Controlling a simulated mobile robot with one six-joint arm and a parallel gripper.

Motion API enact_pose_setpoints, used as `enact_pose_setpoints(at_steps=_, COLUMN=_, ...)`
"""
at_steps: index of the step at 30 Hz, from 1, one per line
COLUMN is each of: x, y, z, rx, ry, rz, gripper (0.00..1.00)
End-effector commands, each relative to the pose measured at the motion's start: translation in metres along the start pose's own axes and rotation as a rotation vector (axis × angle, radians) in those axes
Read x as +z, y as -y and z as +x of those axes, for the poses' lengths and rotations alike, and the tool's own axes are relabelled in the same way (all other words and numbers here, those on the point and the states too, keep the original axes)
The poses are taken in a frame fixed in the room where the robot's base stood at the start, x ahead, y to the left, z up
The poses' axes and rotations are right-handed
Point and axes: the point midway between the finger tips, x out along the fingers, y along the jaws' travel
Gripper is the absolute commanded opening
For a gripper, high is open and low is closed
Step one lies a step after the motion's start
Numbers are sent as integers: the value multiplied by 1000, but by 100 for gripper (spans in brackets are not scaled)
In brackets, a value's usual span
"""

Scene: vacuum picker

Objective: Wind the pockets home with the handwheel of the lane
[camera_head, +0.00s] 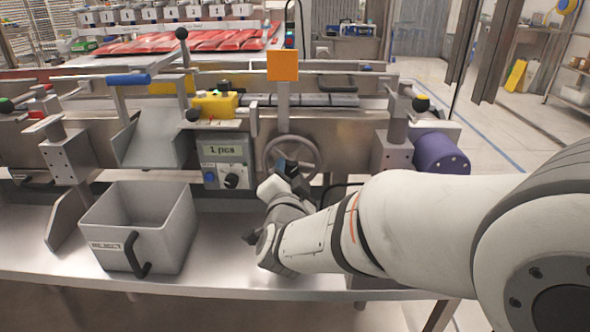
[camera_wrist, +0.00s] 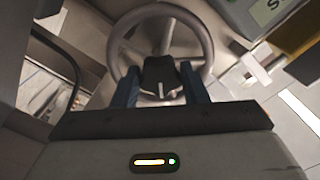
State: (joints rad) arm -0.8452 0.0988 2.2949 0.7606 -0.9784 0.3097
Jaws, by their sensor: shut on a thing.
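The handwheel (camera_head: 306,143) is a grey spoked wheel on the front of the lane, right of the display box and below an orange square plate. In the wrist view the handwheel (camera_wrist: 204,45) fills the upper middle, with its spokes and a dark knob (camera_wrist: 160,75) near its lower rim. My gripper (camera_head: 287,168) reaches the lower left of the wheel in the head view. Its two blue fingers (camera_wrist: 161,84) stand on either side of the dark knob and are shut on it. The pockets cannot be made out clearly.
A control box with a "1 pcs" display (camera_head: 222,150) stands left of the wheel. A grey reject bin (camera_head: 160,215) with a black handle sits on the front shelf (camera_head: 210,275). A purple motor (camera_head: 440,153) is to the right. Red packs (camera_head: 180,42) lie behind.

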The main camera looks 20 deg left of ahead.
Motion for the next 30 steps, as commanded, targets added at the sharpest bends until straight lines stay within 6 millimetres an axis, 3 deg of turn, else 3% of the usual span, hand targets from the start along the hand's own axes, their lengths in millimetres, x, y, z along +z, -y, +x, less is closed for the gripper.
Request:
enact_pose_setpoints(at_steps=18, x=-3, y=1, z=1, rx=1, ry=-3, rz=-562, gripper=17)
enact_pose_setpoints(at_steps=30, x=-3, y=0, z=1, rx=1, ry=-4, rz=-769, gripper=17)
